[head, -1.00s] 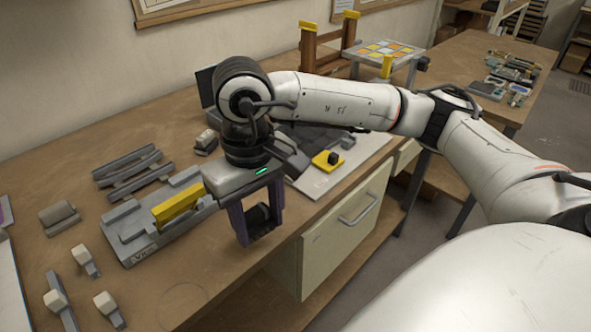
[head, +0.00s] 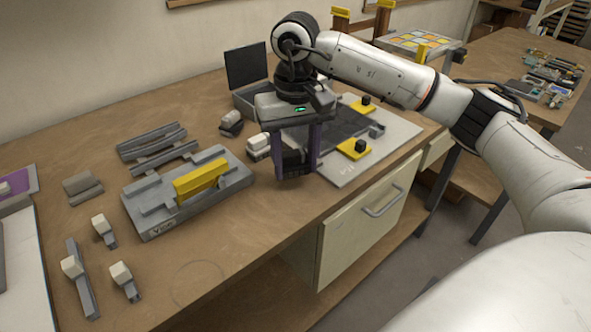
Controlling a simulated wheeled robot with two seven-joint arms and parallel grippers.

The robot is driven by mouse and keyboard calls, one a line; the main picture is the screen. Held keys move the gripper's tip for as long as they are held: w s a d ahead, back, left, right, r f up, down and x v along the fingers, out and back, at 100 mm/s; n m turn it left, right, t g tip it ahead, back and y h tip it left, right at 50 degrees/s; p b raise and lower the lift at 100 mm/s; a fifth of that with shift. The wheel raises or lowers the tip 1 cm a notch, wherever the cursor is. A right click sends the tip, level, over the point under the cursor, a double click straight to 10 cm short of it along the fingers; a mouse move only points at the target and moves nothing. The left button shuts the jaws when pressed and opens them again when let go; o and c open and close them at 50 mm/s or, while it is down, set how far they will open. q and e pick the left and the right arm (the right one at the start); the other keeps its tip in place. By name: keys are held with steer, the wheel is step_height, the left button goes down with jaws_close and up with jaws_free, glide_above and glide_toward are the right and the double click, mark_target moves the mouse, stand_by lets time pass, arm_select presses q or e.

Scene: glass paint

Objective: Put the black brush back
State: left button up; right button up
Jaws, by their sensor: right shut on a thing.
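My right gripper (head: 296,172) hangs fingers down over the table, between the grey vise-like fixture and the pale board. It is shut on a dark block-like thing (head: 291,160), which looks like the black brush; its lower end and any handle are mostly hidden by the fingers. Several small tools with whitish heads and grey handles lie at the left front, one of them here (head: 104,230). My left gripper is not in view.
The grey fixture (head: 150,222) holds a yellow bar (head: 201,181). A pale board (head: 395,138) with a dark panel and yellow pieces lies right of my gripper. A white-grey block (head: 258,147) sits just left of it. An open dark-lidded box (head: 246,68) stands behind. The front table middle is clear.

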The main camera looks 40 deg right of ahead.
mark_target(295, 166)
steer(key=shift+f, duration=1.25)
steer(key=shift+f, duration=0.2)
steer(key=o, duration=1)
step_height(295, 166, up, 12)
steer(key=shift+r, duration=0.25)
